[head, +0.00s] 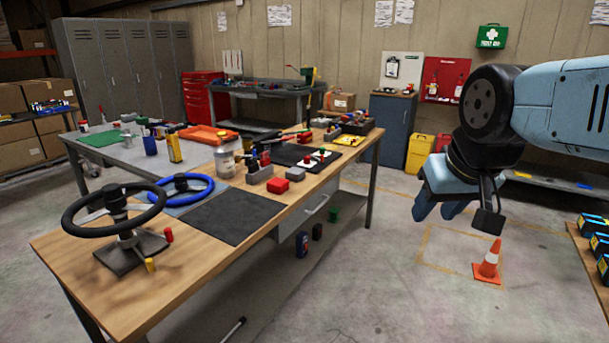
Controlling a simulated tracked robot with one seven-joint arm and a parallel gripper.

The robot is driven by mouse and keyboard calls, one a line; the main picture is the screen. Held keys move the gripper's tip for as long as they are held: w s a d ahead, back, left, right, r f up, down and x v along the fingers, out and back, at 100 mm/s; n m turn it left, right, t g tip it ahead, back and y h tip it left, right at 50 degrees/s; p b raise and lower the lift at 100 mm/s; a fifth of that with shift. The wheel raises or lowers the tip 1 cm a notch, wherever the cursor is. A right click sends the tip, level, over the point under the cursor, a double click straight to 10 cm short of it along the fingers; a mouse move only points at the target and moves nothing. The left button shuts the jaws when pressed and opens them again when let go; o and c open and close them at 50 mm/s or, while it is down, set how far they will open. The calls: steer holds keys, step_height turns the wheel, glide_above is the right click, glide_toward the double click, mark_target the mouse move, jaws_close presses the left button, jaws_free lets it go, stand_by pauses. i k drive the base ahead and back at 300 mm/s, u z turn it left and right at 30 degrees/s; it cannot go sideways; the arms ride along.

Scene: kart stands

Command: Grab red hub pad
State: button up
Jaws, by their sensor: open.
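A small red block (278,185), which looks like the red hub pad, lies on the wooden workbench (180,262) just beyond the dark mat. A similar grey block (295,174) lies right behind it. My gripper (439,213) hangs in the air to the right of the bench, over the floor and well away from the red block. Its blue fingers point down, are parted and hold nothing. A black steering wheel (114,212) stands on a base at the bench's near left, and a blue wheel (181,189) lies behind it.
A dark mat (229,216) covers part of the bench in front of the red block. A clear jar (225,162) and a crate of tools (259,172) stand close behind it. An orange cone (488,262) stands on the floor below my gripper. The floor right of the bench is mostly open.

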mark_target(277, 185)
steer(key=z, duration=0.3)
steer(key=i, duration=2)
steer(key=u, duration=0.55)
